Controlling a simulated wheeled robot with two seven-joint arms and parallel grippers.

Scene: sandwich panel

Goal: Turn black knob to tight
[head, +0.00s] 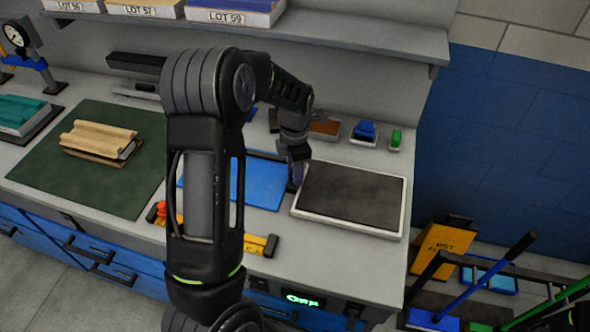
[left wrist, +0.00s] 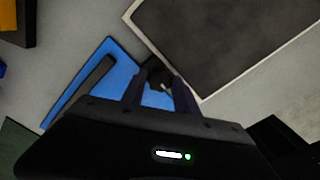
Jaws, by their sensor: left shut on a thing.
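The black knob (left wrist: 158,77) shows in the left wrist view between the two fingers of my left gripper (left wrist: 157,92). It sits at the corner of a blue panel (left wrist: 120,72) and carries a small light mark. My left gripper (head: 297,176) points down at the right edge of the blue panel (head: 262,182) in the head view and is shut on the knob. The gripper and arm hide most of the knob there. My right gripper is in neither view.
A white-rimmed dark tray (head: 352,195) lies close right of the gripper. A green mat (head: 60,178) with a wooden block (head: 98,138) is at left. Blue and green items stand behind. A yellow-orange tool (head: 262,244) lies at the front edge. A shelf (head: 330,35) hangs above.

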